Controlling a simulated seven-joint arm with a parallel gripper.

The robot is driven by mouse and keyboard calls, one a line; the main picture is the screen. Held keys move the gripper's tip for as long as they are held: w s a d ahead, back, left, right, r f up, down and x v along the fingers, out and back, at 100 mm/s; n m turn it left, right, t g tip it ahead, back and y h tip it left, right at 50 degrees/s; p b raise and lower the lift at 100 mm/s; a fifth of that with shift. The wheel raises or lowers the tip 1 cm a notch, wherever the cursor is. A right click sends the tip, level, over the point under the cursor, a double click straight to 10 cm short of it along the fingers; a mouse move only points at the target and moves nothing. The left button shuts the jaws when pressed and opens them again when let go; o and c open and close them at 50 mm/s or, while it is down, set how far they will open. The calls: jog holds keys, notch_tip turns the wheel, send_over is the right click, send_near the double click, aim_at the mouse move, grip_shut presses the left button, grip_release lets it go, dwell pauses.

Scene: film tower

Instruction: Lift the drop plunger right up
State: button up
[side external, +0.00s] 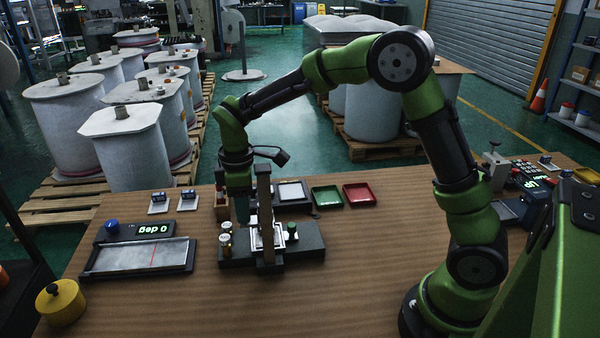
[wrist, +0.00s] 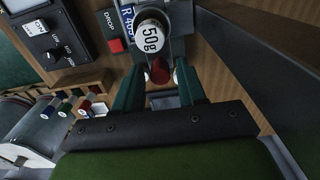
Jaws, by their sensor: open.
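My gripper (side external: 241,212) hangs pointing down beside the upright wooden post of the film tower (side external: 265,205). In the wrist view my gripper (wrist: 162,82) has its two green fingers apart. A red knob (wrist: 160,70), which looks like the drop plunger's top, shows between the fingertips. Whether the fingers touch it I cannot tell. In the side view the knob is hidden behind my fingers and the post.
A green tray (side external: 327,197) and red tray (side external: 359,194) lie right. An angle gauge (side external: 140,258) lies left.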

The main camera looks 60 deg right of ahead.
jog(key=c, duration=0.7)
jog(key=shift+r, duration=5.3)
grip_shut()
jog(key=o, duration=0.8)
grip_release()
jog(key=shift+r, duration=0.1)
notch_tip(320, 180, up, 5)
jog(key=shift+f, duration=0.1)
